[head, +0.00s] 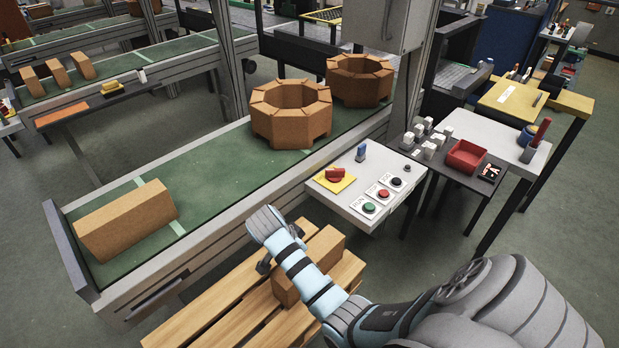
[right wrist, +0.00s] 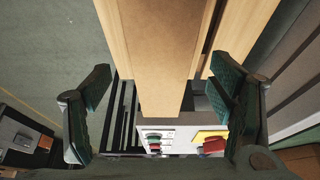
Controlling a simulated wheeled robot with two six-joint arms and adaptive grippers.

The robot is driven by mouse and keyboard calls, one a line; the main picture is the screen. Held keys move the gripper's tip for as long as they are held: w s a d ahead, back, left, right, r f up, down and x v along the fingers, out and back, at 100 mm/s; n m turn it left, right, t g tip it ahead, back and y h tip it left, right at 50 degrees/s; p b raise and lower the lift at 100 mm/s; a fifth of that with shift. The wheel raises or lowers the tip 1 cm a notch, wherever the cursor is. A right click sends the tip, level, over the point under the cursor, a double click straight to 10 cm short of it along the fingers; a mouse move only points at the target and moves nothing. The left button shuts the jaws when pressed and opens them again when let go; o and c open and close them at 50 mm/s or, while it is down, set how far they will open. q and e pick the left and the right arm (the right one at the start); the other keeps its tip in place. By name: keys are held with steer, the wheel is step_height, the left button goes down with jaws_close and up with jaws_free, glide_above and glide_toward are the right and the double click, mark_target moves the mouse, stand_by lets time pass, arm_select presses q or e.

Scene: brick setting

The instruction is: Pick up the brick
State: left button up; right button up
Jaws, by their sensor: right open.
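A tan brick (head: 324,244) lies on the wooden pallet in the head view, partly hidden behind my right forearm. In the right wrist view the brick (right wrist: 165,60) runs down from the top edge to the middle, between the two fingers. My right gripper (head: 264,264) is at the brick's left end in the head view, mostly hidden by my wrist. In the right wrist view the right gripper (right wrist: 160,82) is open, one finger on each side of the brick, with gaps showing. Another tan brick (head: 125,219) lies on the green conveyor (head: 205,172) at the left. My left gripper is out of view.
The slatted pallet (head: 215,318) stands beside the conveyor's metal side rail. Two octagonal brick rings (head: 291,112) sit farther along the belt. A button panel (head: 368,190) stands just right of the pallet. A small table with a red tray (head: 467,156) is farther right.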

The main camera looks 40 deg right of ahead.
steer(key=b+x, duration=0.2)
steer(key=x, duration=0.6)
steer(key=shift+d+f, duration=0.3)
steer(key=shift+w+r, duration=0.1)
jaws_close()
